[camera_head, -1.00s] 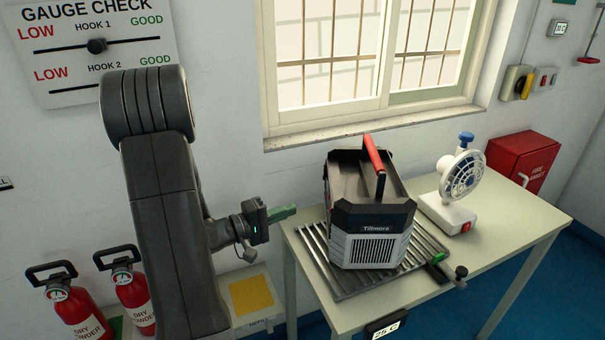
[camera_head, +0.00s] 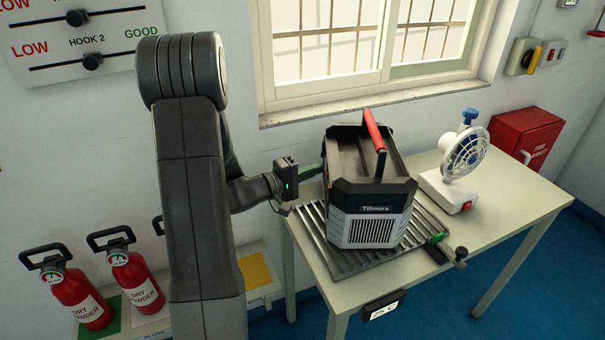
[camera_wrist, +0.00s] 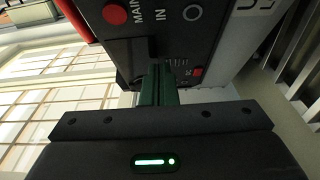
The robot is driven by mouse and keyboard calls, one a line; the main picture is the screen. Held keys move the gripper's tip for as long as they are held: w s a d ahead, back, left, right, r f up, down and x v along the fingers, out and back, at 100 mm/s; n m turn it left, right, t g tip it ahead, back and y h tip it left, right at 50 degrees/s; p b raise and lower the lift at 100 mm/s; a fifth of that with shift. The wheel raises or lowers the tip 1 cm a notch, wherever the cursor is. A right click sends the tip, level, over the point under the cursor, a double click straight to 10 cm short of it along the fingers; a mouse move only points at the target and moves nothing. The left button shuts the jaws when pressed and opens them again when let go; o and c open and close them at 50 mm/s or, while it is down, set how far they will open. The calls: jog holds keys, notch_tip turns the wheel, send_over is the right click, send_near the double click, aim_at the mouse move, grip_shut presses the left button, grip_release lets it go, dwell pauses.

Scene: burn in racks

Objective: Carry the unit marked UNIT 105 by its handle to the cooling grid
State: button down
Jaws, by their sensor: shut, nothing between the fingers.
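The grey and black unit (camera_head: 372,205), lettered Tillmora on its front, stands upright on the slatted metal cooling grid (camera_head: 340,262) on the table. Its red handle (camera_head: 374,131) is raised along the top, and nothing holds it. I cannot read UNIT 105 on it. My gripper (camera_head: 312,170) is shut and empty at the unit's left side, below the handle. In the wrist view, the green fingers (camera_wrist: 158,86) are together, pointing at the unit's side panel (camera_wrist: 200,35), which has a red button and MAIN IN lettering. I cannot tell whether they touch it.
A clamp with a green part (camera_head: 437,240) sits at the grid's right corner. A small white fan (camera_head: 462,160) stands right of the unit, with a red box (camera_head: 526,138) behind. Fire extinguishers (camera_head: 135,278) stand at left. The table's front right is clear.

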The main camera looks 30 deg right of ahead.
jog(key=shift+d, duration=0.1)
jog(key=s, duration=0.1)
jog(key=s+d+p, duration=0.1)
jog(key=s, duration=0.1)
jog(key=shift+s, duration=0.25)
jog(key=shift+a, duration=0.1)
dwell(0.3)
